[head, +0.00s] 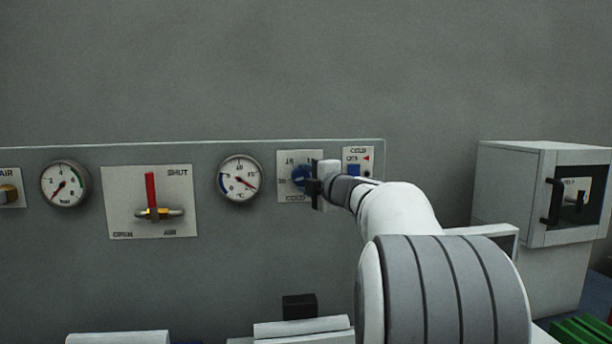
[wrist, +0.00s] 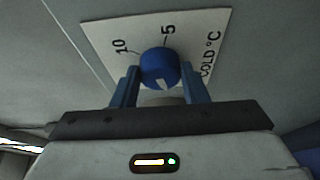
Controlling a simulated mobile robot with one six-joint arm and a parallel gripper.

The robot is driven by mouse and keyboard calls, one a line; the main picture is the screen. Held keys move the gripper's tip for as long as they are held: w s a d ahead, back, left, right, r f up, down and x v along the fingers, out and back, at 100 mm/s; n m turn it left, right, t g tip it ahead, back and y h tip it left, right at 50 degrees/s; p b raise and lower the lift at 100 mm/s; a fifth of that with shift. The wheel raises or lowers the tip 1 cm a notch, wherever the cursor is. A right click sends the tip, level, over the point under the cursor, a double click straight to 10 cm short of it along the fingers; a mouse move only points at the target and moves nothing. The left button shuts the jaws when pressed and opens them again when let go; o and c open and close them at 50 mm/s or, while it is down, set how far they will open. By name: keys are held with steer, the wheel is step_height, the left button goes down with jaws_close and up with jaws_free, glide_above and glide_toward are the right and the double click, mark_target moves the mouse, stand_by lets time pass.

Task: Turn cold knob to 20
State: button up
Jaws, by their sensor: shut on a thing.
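The cold knob (wrist: 160,66) is a round blue knob on a white plate (wrist: 205,28) marked COLD °C. In the head view the knob (head: 300,177) is partly covered by my gripper (head: 315,186). In the wrist view my gripper (wrist: 160,80) has its two blue fingers on either side of the knob, shut on it. A pale pointer mark on the knob faces the bottom of the wrist picture, toward my gripper. The 5 and 10 marks show on the far side; the 20 mark cannot be made out.
A °C dial gauge (head: 240,178) is left of the knob plate, its needle to the lower right. Further left are a red-handled valve (head: 151,190) and another gauge (head: 64,184). A small COLD panel (head: 367,160) is close at right. A grey box (head: 545,190) stands far right.

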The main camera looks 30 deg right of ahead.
stand_by(0.5)
steer(key=o, duration=1)
steer(key=s, duration=0.5)
steer(key=s+b, duration=0.1)
steer(key=s, duration=0.1)
steer(key=shift+s+d, duration=0.35)
steer(key=shift+d, duration=0.05)
